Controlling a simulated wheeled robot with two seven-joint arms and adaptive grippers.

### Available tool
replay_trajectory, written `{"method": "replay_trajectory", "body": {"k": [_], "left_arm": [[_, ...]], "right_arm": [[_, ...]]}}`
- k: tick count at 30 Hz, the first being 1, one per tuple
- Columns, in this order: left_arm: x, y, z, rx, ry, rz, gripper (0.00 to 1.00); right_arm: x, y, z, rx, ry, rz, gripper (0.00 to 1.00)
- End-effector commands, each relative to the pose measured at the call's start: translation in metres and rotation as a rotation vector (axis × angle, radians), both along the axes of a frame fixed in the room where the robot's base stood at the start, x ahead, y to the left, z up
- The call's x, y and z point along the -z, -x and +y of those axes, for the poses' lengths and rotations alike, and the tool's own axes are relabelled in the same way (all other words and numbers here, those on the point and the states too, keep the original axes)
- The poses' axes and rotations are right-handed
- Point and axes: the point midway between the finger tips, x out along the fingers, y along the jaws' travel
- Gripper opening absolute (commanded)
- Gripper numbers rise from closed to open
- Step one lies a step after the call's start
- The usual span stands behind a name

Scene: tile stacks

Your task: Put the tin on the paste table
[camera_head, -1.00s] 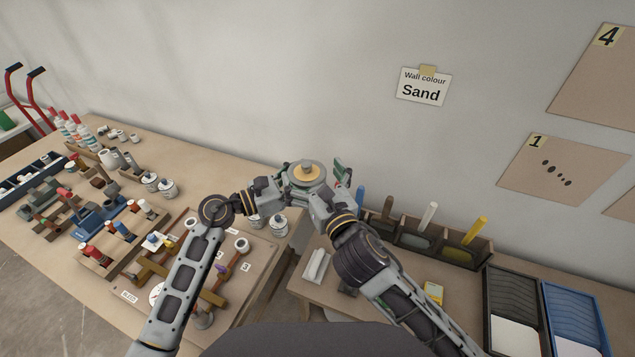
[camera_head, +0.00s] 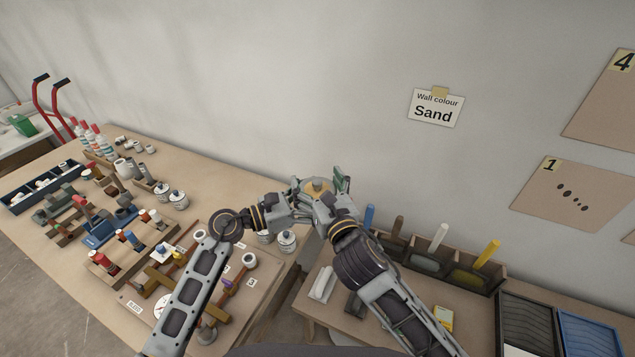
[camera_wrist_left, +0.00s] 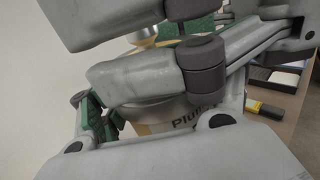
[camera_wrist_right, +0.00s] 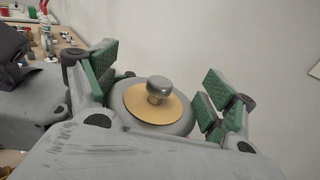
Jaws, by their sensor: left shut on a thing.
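The tin (camera_head: 318,185) is grey, with a knob on a tan disc on top, and hangs upright near the wall between my two grippers. In the left wrist view its lower side (camera_wrist_left: 160,120) carries a partly hidden label starting "Plu". My left gripper (camera_head: 290,212) is shut on the tin, its fingers partly hidden. My right gripper (camera_wrist_right: 162,90) is open, with green pads on either side of the tin's top. Nothing visible names the paste table; a brown table (camera_head: 312,318) stands at the right and a larger brown table (camera_head: 215,165) at the left.
The left table is crowded with white tins (camera_head: 180,199), bottles and tool holders. The right table holds a compartment box (camera_head: 425,262), a black tray (camera_head: 525,325) and a blue tray (camera_head: 588,335). A gap separates the tables. The wall rises close behind.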

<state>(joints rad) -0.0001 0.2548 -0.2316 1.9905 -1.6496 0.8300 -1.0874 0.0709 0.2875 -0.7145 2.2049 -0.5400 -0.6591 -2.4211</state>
Motion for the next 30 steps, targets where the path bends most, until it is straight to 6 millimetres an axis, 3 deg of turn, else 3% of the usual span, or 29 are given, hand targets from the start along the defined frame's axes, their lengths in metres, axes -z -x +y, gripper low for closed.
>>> {"method": "replay_trajectory", "body": {"k": [2, 11, 12, 15, 30], "left_arm": [[-0.0032, 0.0, -0.0002, 0.0, 0.004, -0.004, 0.18], [-0.0031, 0.0, -0.0002, 0.0, 0.004, -0.004, 0.18], [-0.0031, 0.0, -0.0002, 0.0, 0.004, -0.004, 0.18], [-0.003, 0.0, -0.0002, 0.0, 0.004, -0.004, 0.18], [-0.0031, 0.0, -0.0002, 0.0, 0.004, -0.004, 0.18]], "right_arm": [[-0.0001, -0.0003, -0.0005, 0.001, 0.001, 0.0, 0.63], [-0.0002, -0.0003, -0.0005, 0.001, 0.001, 0.0, 0.24], [-0.0002, -0.0003, -0.0005, 0.001, 0.001, 0.0, 0.86], [-0.0002, -0.0002, -0.0006, 0.001, 0.001, 0.0, 0.99], [0.0, 0.0015, -0.0011, 0.001, 0.0, 0.0, 1.0]]}}
